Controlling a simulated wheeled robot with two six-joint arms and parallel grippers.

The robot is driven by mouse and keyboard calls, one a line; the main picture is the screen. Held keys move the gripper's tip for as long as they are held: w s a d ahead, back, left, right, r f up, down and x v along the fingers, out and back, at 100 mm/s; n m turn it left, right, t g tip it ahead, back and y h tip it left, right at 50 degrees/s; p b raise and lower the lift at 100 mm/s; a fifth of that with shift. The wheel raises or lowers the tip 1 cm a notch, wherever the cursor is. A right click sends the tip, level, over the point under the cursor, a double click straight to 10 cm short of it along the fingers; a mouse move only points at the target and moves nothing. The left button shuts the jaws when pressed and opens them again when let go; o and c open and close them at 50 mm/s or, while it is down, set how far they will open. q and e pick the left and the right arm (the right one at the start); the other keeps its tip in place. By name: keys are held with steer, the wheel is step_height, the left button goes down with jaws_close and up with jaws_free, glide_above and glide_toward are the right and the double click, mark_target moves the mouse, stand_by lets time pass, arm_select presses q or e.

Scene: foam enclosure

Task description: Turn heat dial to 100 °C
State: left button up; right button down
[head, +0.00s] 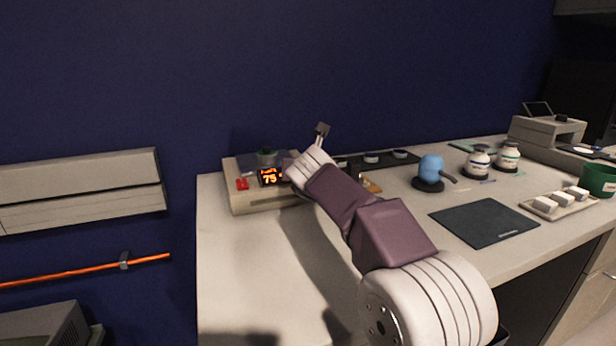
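A beige heating unit (262,201) stands at the back left of the counter. Its small display (270,176) shows orange characters, with a number that reads 75. A red switch (242,183) is at the left of its front. My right arm reaches in from the lower right, and its wrist covers the right part of the unit's front. I cannot see the heat dial; that part is hidden. My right gripper (322,131) shows only as a small dark piece above the wrist, and its fingers cannot be made out. My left gripper is not in view.
A blue-topped device (431,171), two white jars (478,161), a black mat (484,221) and a tray with white blocks (559,204) are on the right of the counter (250,270). The counter's front left is clear. A blue wall stands behind.

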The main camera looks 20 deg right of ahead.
steer(key=shift+f, duration=0.2)
steer(key=c, duration=1.1)
jaws_free()
steer(key=shift+r, duration=0.25)
